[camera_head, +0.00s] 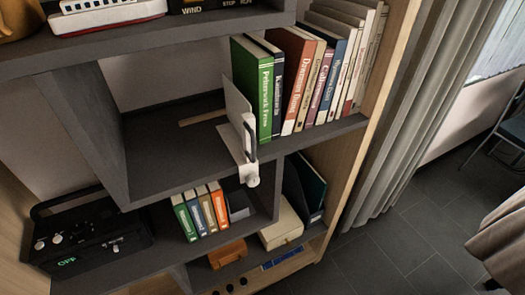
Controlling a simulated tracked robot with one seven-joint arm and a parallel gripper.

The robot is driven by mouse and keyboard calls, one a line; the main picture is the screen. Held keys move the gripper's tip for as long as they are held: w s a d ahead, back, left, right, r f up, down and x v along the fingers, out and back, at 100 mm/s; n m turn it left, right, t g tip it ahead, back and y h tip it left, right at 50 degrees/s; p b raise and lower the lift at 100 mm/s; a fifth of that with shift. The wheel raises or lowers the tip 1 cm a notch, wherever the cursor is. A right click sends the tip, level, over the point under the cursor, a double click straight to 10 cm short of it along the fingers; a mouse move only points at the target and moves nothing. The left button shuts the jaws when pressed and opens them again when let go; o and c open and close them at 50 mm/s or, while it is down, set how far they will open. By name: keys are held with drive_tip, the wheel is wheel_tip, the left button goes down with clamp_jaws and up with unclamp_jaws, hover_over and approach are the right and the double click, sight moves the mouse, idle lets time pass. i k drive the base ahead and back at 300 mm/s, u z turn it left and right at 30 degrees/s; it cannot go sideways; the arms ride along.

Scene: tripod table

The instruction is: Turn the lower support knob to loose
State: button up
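A pale upright book support (237,105) stands on the middle shelf, against the left end of a row of books. A dark loop-shaped handle (250,136) is on its front side. A small white knob (252,179) sits below the handle at the shelf's front edge. I cannot tell from its look whether the knob is tight or loose. No second support knob is clearly visible. My gripper is not in view.
Books (291,78) lean right of the support; the grey shelf (175,160) left of it is mostly bare, with a wooden strip (201,118). A black device (88,237) and small books (200,210) sit below. A curtain (420,100) hangs right.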

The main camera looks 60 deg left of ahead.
sight(252, 180)
drive_tip(key=z, duration=0.3)
drive_tip(key=i, duration=0.1)
drive_tip(key=u, duration=2.85)
drive_tip(key=k, duration=0.9)
drive_tip(key=u, duration=0.15)
drive_tip(key=i, duration=0.9)
drive_tip(key=z, duration=0.15)
